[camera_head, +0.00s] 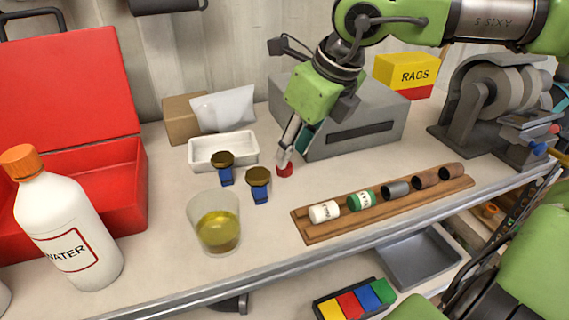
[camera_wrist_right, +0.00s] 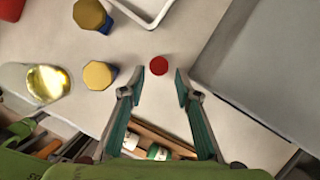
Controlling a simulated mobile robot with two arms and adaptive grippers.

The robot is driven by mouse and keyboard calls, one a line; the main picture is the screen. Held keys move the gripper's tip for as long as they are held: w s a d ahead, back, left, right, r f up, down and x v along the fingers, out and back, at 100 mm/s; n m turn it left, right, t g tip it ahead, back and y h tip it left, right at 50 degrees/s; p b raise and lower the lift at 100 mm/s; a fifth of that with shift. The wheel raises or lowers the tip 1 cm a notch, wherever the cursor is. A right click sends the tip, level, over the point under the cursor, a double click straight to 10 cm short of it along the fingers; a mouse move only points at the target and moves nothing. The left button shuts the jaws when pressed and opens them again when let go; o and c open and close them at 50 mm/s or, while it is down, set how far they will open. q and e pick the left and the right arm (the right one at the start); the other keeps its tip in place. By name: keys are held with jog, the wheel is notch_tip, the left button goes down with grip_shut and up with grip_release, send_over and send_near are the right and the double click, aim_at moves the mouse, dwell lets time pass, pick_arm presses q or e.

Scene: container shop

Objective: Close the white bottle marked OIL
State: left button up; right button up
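No bottle that reads OIL shows. A white bottle marked WATER (camera_head: 65,225) stands upright at the left with an orange cap (camera_head: 20,162) on it. A sliver of another white object (camera_head: 3,298) shows at the left edge, its label hidden. A small round red cap (camera_head: 284,171) lies on the table; it also shows in the right wrist view (camera_wrist_right: 158,65). My right gripper (camera_head: 285,157) points down over it. In the wrist view its fingers (camera_wrist_right: 158,77) are apart, with the cap between and slightly past the tips. My left gripper is not in view.
A glass of yellow liquid (camera_head: 217,222), two gold-topped blue pieces (camera_head: 258,185), a white tray (camera_head: 224,148) and a grey box (camera_head: 362,125) surround the cap. A wooden rack (camera_head: 300,226) with several small cylinders lies in front. An open red toolbox (camera_head: 125,195) stands left.

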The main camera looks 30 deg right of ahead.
jog(key=shift+p+x, duration=0.5)
jog(key=shift+x, duration=1.4)
jog(key=shift+a, duration=0.1)
jog(key=c, duration=0.5)
jog(key=shift+o, duration=0.2)
